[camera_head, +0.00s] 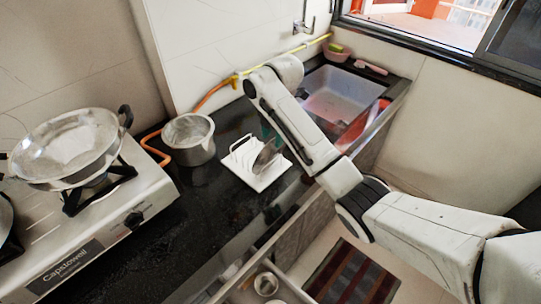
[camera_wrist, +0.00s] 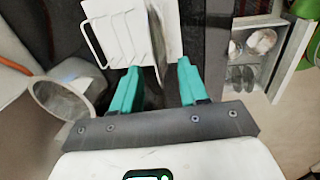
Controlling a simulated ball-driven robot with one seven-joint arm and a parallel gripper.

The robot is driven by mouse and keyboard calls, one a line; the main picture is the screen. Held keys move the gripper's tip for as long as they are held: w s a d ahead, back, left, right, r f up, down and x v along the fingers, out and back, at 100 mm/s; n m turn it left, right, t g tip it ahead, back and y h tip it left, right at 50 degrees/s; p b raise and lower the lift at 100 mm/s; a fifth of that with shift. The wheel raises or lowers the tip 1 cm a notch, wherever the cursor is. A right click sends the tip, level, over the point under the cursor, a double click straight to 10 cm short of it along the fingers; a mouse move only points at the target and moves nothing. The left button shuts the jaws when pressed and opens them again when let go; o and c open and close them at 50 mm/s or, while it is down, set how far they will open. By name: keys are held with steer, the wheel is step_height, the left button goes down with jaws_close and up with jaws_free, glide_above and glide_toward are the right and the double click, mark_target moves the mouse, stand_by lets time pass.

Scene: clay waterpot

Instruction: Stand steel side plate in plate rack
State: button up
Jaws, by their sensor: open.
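The steel side plate (camera_head: 265,156) stands on edge, slightly tilted, on the white plate rack (camera_head: 252,178), to the right of its wire dividers. In the wrist view the plate (camera_wrist: 157,45) shows nearly edge-on beside the bare right part of the rack (camera_wrist: 172,20). My gripper (camera_wrist: 158,68) is open, with one green finger on each side of the plate's near edge and gaps visible. Whether the plate's lower edge sits in a slot cannot be told. In the head view my arm hides most of the gripper.
A steel pot (camera_head: 189,139) stands left of the rack. A gas stove (camera_head: 95,225) with a large pan (camera_head: 70,148) is farther left. The sink (camera_head: 342,95) lies behind the arm. An open drawer (camera_head: 250,287) is below the counter's front edge.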

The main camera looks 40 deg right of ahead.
mark_target(273, 145)
steer(key=shift+w+d+f+p, duration=0.15)
steer(key=shift+f+p, duration=0.1)
steer(key=shift+f, duration=0.9)
steer(key=shift+w+f+p, duration=0.15)
steer(key=shift+f+p, duration=0.05)
steer(key=shift+f, duration=0.9)
steer(key=shift+w+d+f+p, duration=0.15)
steer(key=shift+f+p, duration=0.1)
steer(key=shift+f, duration=0.9)
steer(key=shift+c, duration=0.2)
jaws_close()
steer(key=shift+r, duration=0.1)
